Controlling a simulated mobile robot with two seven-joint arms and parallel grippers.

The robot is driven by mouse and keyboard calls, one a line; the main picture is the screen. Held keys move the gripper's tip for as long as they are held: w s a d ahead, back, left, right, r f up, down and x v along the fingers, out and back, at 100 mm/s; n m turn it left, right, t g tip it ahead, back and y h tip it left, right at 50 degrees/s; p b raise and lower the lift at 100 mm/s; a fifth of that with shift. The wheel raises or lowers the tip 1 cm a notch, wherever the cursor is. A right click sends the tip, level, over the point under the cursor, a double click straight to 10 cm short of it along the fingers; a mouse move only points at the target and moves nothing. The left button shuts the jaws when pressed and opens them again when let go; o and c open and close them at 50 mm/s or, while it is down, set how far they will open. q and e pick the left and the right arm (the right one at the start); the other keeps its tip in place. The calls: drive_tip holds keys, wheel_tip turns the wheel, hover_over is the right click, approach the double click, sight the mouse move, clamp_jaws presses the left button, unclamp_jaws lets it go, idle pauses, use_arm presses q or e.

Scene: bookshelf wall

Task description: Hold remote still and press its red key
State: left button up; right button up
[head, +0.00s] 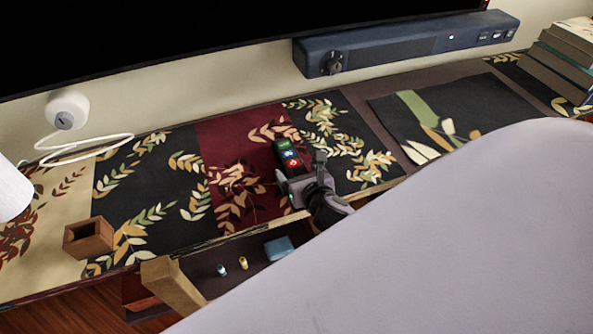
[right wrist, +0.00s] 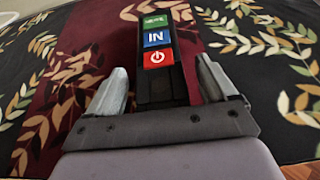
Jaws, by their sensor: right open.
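The black remote (head: 280,150) lies on the patterned runner, with a green, a blue and a red key in a row. The red key (head: 292,162) carries a white power sign and is the key nearest my right gripper (head: 300,173). In the right wrist view the remote (right wrist: 157,92) runs between the two open fingers of the gripper (right wrist: 161,68), and the red key (right wrist: 158,58) shows plainly between the fingertips. The right finger is close to the remote's side; I cannot tell whether it touches. A gap shows at the left finger. My left gripper is not in view.
A dark blue soundbar (head: 400,45) stands behind. Books (head: 560,55) are stacked at the far right. A wooden box (head: 88,238) stands at the left front. Below the edge, an open drawer holds a blue block (head: 279,248) and small items.

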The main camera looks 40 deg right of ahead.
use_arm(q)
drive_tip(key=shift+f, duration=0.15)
use_arm(e)
drive_tip(key=shift+w+d+f, duration=0.1)
drive_tip(key=shift+w+f, duration=0.15)
drive_tip(key=shift+w, duration=0.35)
drive_tip(key=c, duration=1.1)
drive_tip(key=shift+c, duration=0.2)
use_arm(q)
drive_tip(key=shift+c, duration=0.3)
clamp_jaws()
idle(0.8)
